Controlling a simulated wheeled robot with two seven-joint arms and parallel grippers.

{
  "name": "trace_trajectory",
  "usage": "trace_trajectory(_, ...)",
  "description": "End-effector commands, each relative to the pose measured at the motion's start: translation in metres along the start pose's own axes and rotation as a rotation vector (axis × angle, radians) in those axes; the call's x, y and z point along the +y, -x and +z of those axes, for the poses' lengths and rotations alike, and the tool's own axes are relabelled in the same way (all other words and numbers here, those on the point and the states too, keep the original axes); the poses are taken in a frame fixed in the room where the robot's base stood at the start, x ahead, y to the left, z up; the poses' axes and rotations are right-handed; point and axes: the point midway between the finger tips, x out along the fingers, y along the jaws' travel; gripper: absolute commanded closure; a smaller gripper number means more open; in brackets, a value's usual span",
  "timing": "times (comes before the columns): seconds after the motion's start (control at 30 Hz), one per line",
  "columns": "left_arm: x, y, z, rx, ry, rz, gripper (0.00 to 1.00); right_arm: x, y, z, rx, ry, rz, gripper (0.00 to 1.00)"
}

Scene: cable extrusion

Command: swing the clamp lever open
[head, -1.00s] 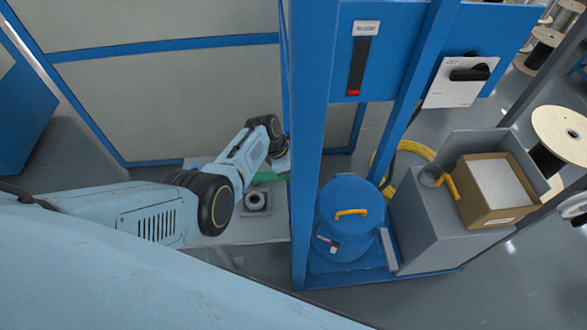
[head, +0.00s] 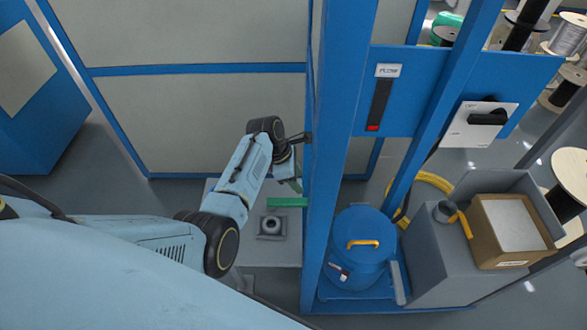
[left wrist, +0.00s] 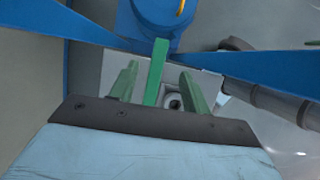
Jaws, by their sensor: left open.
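A green bar (head: 287,202), which looks like the clamp lever, lies level beside the blue post in the head view. In the left wrist view, the green bar (left wrist: 155,72) stands out between my two green fingers. My left gripper (left wrist: 158,71) is open, with a finger on each side of the bar. Contact cannot be made out. In the head view my left gripper (head: 293,184) is just behind the bar, partly hidden by my wrist and the post. A grey block with a round opening (head: 271,224) sits on the grey table in front of the bar.
The blue post (head: 335,150) stands close to the right of my left gripper. A blue drum (head: 358,255) with a yellow handle, a grey cabinet (head: 432,255) and a cardboard box (head: 508,230) are farther right. The grey table (head: 270,254) is mostly clear in front.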

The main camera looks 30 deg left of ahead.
Motion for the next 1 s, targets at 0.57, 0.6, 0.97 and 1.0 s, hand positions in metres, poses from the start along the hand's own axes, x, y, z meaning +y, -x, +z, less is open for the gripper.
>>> trace_trajectory(0.57,0.0,0.023,-0.001,0.001,0.001,-0.001,0.53,0.0,0.004,-0.001,0.0,0.0,0.0,0.64)
trace_trajectory(0.6,0.0,0.023,-0.001,0.001,0.001,-0.001,0.53,0.0,0.004,-0.001,0.001,0.0,0.0,0.64)
trace_trajectory(0.97,-0.013,0.022,-0.019,0.048,-0.137,0.02,0.53,0.0,0.004,-0.001,0.0,0.0,0.0,0.64)
trace_trajectory(1.0,-0.021,0.023,-0.028,0.072,-0.213,0.028,0.53,0.0,0.004,-0.001,0.0,0.0,0.0,0.64)
